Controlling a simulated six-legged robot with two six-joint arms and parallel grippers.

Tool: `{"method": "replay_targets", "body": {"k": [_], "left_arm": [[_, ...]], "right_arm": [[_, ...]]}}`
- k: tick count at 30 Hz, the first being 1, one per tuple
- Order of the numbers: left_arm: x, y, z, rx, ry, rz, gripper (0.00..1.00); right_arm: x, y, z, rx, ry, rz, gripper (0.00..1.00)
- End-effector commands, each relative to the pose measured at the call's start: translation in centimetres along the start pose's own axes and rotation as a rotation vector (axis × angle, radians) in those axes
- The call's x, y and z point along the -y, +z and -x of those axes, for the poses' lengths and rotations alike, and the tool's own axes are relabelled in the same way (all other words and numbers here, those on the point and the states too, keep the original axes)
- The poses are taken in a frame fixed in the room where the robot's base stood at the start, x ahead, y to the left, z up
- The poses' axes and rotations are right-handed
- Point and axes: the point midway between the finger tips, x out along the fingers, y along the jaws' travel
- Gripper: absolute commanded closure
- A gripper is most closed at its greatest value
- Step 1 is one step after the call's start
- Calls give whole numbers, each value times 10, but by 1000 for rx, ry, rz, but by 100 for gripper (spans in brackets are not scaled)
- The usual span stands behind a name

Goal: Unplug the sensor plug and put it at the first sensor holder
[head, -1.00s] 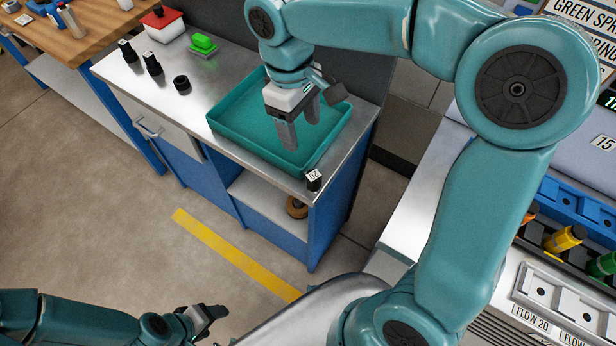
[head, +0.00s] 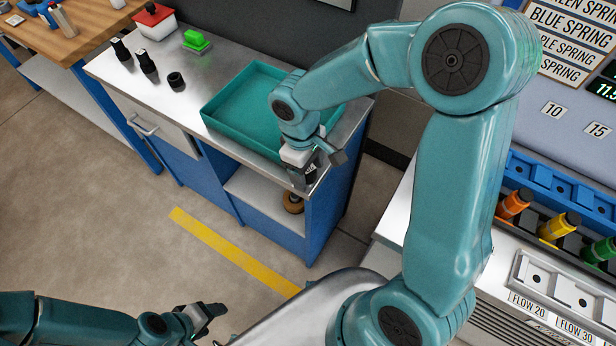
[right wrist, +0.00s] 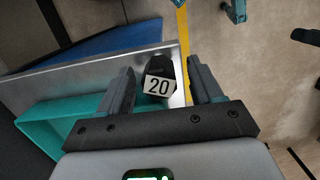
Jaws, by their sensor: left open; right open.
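A black piece with a white label "20" (right wrist: 158,86) stands at the corner of the steel bench, and I cannot tell whether it is the sensor plug. My right gripper (head: 305,178) is open, with its fingers on either side of this piece in the right wrist view; contact is not clear. In the head view the gripper mostly hides it. A pale holder strip (head: 560,291) marked FLOW 20 and FLOW 30 is at the lower right; I cannot tell which holder is the first sensor holder. My left gripper (head: 207,318) is open and empty, low in front.
A teal tray (head: 226,122) lies on the bench beside my right gripper. Several black pieces (head: 147,63), a green block (head: 195,40) and a red-lidded box (head: 155,20) stand at the bench's left. Orange, yellow and green plugs (head: 558,226) sit at the right.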

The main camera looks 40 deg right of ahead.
Motion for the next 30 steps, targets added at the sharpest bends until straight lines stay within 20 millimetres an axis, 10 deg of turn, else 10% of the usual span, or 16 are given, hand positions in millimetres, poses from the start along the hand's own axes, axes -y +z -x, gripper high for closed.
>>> {"method": "replay_targets", "body": {"k": [6, 12, 14, 30], "left_arm": [[0, 0, 0, 0, 0, 0, 36], [0, 0, 0, 0, 0, 0, 36], [0, 0, 0, 0, 0, 0, 36], [-1, 0, 2, 0, 0, 0, 36]], "right_arm": [[0, 0, -1, 0, 0, 0, 35], [0, 0, -1, 0, 0, 0, 95], [0, 0, -1, 0, 1, 0, 100], [-1, 4, 42, -7, 4, -1, 100]]}}
